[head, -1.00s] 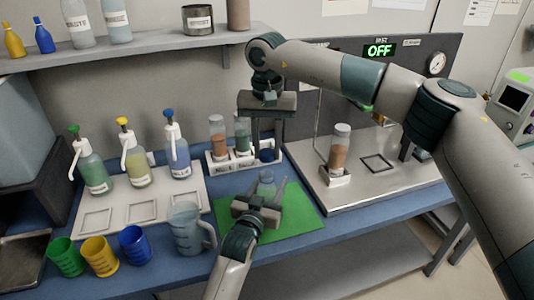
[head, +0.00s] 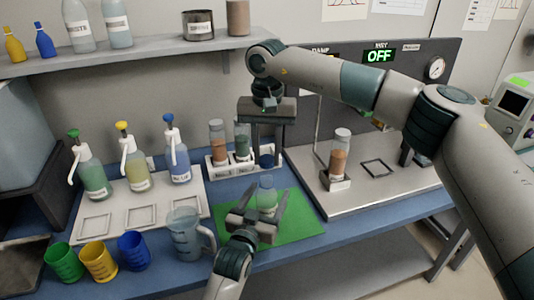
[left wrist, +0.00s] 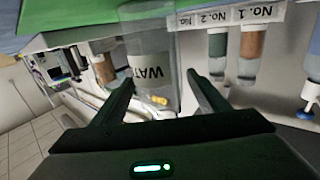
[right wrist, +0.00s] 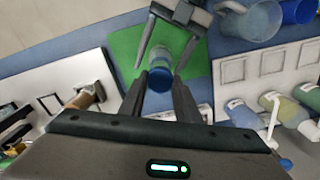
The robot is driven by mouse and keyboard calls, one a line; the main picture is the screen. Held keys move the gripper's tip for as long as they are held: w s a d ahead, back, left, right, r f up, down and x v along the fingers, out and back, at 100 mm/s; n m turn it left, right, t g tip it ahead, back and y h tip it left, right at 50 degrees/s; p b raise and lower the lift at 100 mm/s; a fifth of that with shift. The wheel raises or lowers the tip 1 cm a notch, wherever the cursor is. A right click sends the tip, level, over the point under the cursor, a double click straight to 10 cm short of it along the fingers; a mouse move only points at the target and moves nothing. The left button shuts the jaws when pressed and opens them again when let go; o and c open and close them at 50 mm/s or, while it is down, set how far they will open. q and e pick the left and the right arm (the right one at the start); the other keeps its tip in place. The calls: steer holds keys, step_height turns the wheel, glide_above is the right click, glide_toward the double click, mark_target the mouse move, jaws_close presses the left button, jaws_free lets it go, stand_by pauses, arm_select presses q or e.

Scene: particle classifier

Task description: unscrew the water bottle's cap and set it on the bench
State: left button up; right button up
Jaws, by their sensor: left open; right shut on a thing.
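The clear water bottle (head: 267,196) stands upright on the green mat (head: 300,222). Its label shows in the left wrist view (left wrist: 150,68). My right gripper (head: 267,152) points down over the bottle and is shut on the blue cap (head: 267,162). In the head view a gap shows between the cap and the bottle top. The cap (right wrist: 160,80) hides part of the bottle in the right wrist view. My left gripper (head: 264,200) is open, with its fingers on both sides of the bottle; I cannot tell whether either touches it.
A rack (head: 228,164) with vials stands behind the bottle. A clear jug (head: 185,235) and coloured cups are at the left, in front of a white tray (head: 190,197) with pump bottles. A metal plate (head: 400,187) holding a vial is at the right. Bare green mat lies right of the bottle.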

mark_target(263, 205)
arm_select(q)
steer(key=b+v, duration=0.1)
steer(key=v, duration=0.8)
arm_select(e)
steer(key=shift+f, duration=0.5)
steer(key=shift+s, duration=0.1)
